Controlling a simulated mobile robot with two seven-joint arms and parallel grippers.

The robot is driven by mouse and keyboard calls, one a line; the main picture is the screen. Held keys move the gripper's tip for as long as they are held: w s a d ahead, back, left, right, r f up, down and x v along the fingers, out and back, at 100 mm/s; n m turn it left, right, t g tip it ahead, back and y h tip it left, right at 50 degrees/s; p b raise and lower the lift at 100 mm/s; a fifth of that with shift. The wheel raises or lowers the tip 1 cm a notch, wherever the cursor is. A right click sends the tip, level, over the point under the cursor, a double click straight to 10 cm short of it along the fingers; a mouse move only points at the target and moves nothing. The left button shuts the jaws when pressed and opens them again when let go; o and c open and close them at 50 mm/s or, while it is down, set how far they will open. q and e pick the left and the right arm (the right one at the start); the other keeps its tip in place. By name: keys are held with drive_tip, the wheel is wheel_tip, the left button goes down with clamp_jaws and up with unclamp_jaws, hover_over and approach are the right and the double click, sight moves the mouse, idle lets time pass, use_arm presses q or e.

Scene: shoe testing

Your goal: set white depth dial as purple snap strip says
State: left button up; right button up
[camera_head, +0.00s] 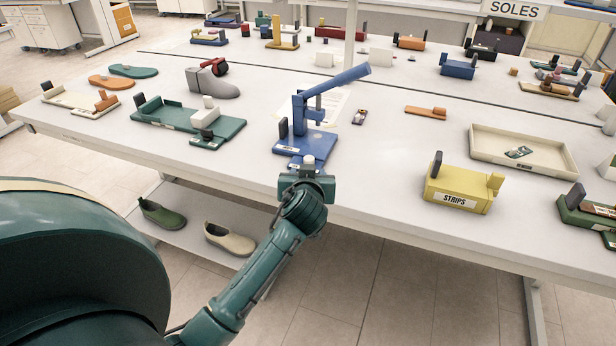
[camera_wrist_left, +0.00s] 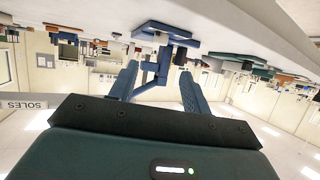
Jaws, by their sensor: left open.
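A small white knob (camera_head: 309,159), which looks like the depth dial, shows at the front of the blue lever press (camera_head: 299,143). The press stands near the table's front edge. My left gripper (camera_head: 308,169) is at the table edge, right in front of the press and close to the knob. In the left wrist view, which is upside down, its two fingers (camera_wrist_left: 159,72) are spread with the blue press beyond and between them. No contact can be made out. I cannot pick out a purple snap strip for certain. My right gripper is not in view.
A yellow block labelled STRIPS (camera_head: 458,190) and a cream tray (camera_head: 482,153) holding a small dark piece stand to the right. A green fixture (camera_head: 172,117) stands left of the press. A small dark piece (camera_head: 359,117) lies right of the press. Bare table lies between press and STRIPS block.

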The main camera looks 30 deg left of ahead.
use_arm(q)
drive_tip(key=shift+s+d+r, duration=0.15)
drive_tip(key=shift+s+d, duration=0.05)
drive_tip(key=shift+s, duration=0.15)
idle(0.4)
drive_tip(key=s+d+f+m+h, duration=0.5)
drive_tip(key=s+d+f, duration=0.4)
drive_tip(key=f, duration=0.4)
drive_tip(key=s+d+f+m+h, duration=0.1)
drive_tip(key=s+d+f+h, duration=0.1)
drive_tip(key=s, duration=0.5)
drive_tip(key=s+d+f+m+g+h, duration=0.1)
drive_tip(key=s+d+f+m+h, duration=0.1)
drive_tip(key=s+d, duration=0.4)
drive_tip(key=shift+s+f+g+h, duration=0.35)
drive_tip(key=shift+s+f, duration=0.25)
drive_tip(key=shift+f, duration=0.3)
